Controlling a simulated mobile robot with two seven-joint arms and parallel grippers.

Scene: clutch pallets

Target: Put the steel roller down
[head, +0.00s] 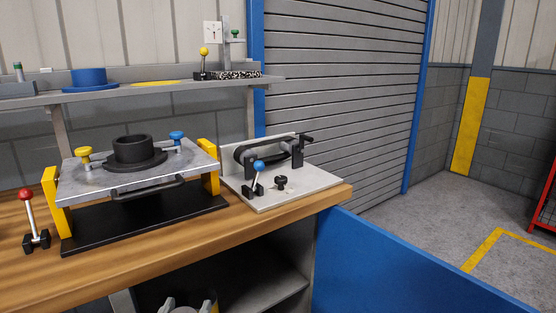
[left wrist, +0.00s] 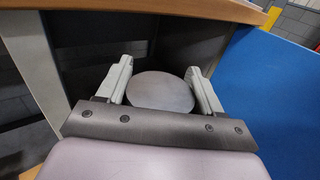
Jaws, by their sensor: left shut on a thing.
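The steel roller shows in the left wrist view as a grey round end face (left wrist: 161,92) between the two pale fingers of my left gripper (left wrist: 161,84). The fingers are shut on its sides. In the head view my left gripper (head: 187,304) is only partly in frame at the bottom edge, below the bench top and in front of the open space under it. The roller cannot be made out clearly there. My right gripper is in neither view.
The wooden bench top (head: 125,265) carries a metal plate fixture (head: 90,185) with yellow supports and a pale base plate (head: 305,190) with a belt device. Below is a grey shelf (head: 265,285). A blue panel (head: 400,270) stands to the right.

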